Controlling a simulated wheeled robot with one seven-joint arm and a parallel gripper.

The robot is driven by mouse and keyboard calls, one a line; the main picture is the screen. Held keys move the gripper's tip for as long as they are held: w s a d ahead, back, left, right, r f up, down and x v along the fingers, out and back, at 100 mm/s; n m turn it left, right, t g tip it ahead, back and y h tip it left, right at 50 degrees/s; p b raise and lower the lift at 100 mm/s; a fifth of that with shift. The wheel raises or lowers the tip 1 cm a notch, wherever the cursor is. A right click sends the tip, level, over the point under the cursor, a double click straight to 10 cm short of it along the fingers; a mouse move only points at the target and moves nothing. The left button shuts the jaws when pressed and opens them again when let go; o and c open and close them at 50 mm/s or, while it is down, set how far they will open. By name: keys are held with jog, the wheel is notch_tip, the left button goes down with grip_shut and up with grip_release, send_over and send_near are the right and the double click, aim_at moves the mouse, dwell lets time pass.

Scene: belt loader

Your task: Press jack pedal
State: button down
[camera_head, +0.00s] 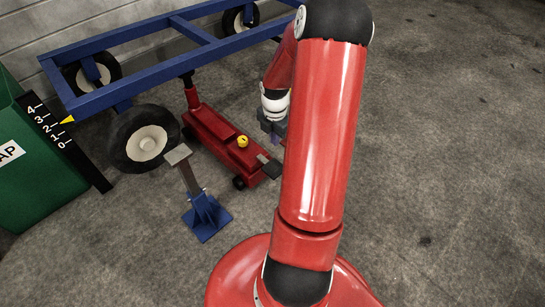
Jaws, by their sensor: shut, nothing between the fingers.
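The red floor jack (216,132) stands on the floor under the front of the blue trailer frame (115,93). A yellow knob (242,141) sits on its top. A dark flat pedal (268,165) sticks out at the jack's near right end. My gripper (276,140) is above and just behind the pedal in the picture, pointing down and apart from it as far as I can see. Its fingers are small and partly hidden by my red arm; they look shut and empty.
A blue jack stand (207,216) with a grey top plate stands left of the jack. Trailer wheels (146,140) are behind it. A black scale (68,148) with a yellow pointer near 2 stands beside a green bin (28,180). Floor at right is clear.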

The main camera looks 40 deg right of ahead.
aim_at(275, 168)
notch_tip(275, 168, down, 14)
jog(key=b, duration=0.3)
jog(key=shift+r, duration=0.1)
